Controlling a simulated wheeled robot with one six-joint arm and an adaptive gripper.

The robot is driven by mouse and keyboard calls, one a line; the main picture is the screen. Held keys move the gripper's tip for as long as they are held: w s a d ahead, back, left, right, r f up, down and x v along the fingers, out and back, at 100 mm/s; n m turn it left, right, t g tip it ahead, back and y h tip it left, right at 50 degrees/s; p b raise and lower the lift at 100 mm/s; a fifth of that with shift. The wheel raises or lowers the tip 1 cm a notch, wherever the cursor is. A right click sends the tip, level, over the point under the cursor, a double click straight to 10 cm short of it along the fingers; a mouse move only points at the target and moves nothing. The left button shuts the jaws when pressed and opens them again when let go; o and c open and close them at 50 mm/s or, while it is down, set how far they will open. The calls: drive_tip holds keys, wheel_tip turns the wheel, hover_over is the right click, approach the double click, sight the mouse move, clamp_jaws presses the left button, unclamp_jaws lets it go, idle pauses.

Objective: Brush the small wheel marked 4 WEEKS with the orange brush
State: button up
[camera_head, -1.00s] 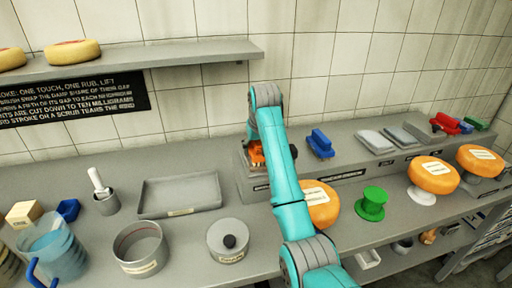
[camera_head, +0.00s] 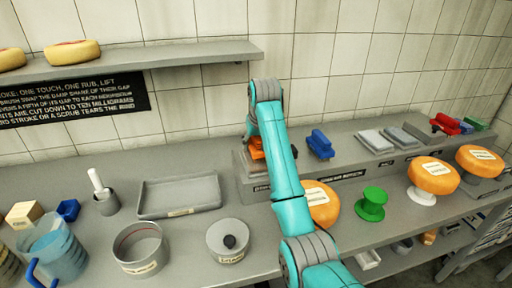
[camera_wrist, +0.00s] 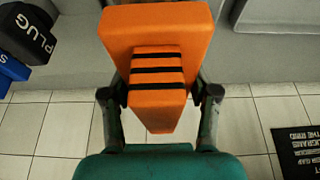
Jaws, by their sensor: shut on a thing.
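The orange brush (camera_wrist: 155,28) fills the upper middle of the wrist view, with dark bands across its handle. My gripper (camera_wrist: 160,92) is shut on it, one finger on each side. In the head view the brush (camera_head: 256,148) shows just left of my arm, at the raised grey shelf; I cannot tell whether it touches the shelf. Three orange wheels stand to the right: one (camera_head: 322,207) partly behind my arm, one (camera_head: 432,172) on a white stand and one (camera_head: 481,158) at the far right. Their white labels are too small to read.
A blue block-like tool (camera_head: 320,145) and grey slabs (camera_head: 378,141) lie on the raised shelf. A green stand (camera_head: 371,203) is beside the nearest wheel. A grey tray (camera_head: 182,190), round tin (camera_head: 228,240) and blue jug (camera_head: 55,252) occupy the left counter.

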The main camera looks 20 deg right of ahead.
drive_tip(key=shift+r, duration=2.65)
